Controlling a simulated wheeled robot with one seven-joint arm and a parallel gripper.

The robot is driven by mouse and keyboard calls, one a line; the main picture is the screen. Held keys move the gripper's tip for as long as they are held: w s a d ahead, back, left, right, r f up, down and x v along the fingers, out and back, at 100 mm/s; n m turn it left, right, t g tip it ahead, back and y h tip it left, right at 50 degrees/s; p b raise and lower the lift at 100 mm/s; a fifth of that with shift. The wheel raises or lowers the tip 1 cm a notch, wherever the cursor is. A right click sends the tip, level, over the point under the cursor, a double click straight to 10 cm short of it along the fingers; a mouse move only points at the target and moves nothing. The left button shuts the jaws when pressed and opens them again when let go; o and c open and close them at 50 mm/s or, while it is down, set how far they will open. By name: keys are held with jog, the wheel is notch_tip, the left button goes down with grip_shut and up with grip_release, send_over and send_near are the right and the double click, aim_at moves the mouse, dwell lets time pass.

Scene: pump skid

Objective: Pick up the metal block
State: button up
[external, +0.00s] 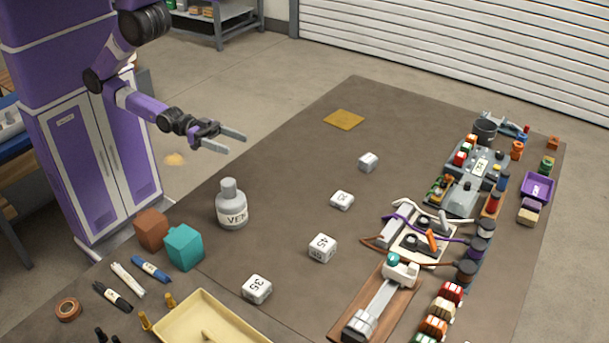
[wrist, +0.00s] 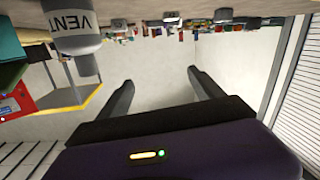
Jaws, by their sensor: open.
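Several small pale cubes with dark numbers stand in a loose row on the brown table (external: 290,180). One is marked 35 (external: 257,289), one is marked 45 (external: 322,247), another (external: 342,200) lies farther back, and the farthest cube (external: 368,162) looks greyer. I cannot tell for sure which one is the metal block. My gripper (external: 234,143) is open and empty, held level in the air beyond the table's left edge, well apart from all the cubes. In the wrist view my gripper (wrist: 160,80) shows two spread fingers with nothing between them.
A grey VENT bottle (external: 232,205) stands between my gripper and the nearer cubes. It also shows in the wrist view (wrist: 72,25). Teal (external: 184,248) and brown (external: 151,229) blocks stand at the left edge. Fixtures and cables crowd the right side. The table's far left is mostly clear.

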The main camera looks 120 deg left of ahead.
jog(key=w+a+f+n+g+p, duration=0.1)
jog(key=w+a+n+p, duration=0.1)
jog(key=w+a+n, duration=0.4)
jog(key=w+a+n+y+p, duration=0.1)
jog(key=w+a+n+p, duration=0.1)
jog(key=w+n, duration=0.7)
jog(key=w+a+f+n+g+p, duration=0.15)
jog(key=w+a+n, duration=0.3)
jog(key=w, duration=0.45)
jog(key=n+h, duration=0.2)
jog(key=n, duration=1)
send_near(342, 197)
jog(key=shift+w+a+r+g, duration=0.1)
jog(key=shift+w+a+g, duration=0.2)
jog(key=shift+w, duration=0.25)
jog(key=shift+w+a+g, duration=0.15)
jog(key=shift+w+a, duration=0.2)
jog(key=shift+w, duration=0.15)
jog(key=shift+d+n+h, duration=0.25)
jog(key=shift+n+h, duration=0.15)
jog(key=shift+n, duration=0.25)
jog(key=shift+x, duration=3.9)
jog(key=shift+d, duration=0.1)
jog(key=shift+s, duration=0.1)
jog(key=c, duration=1.7)
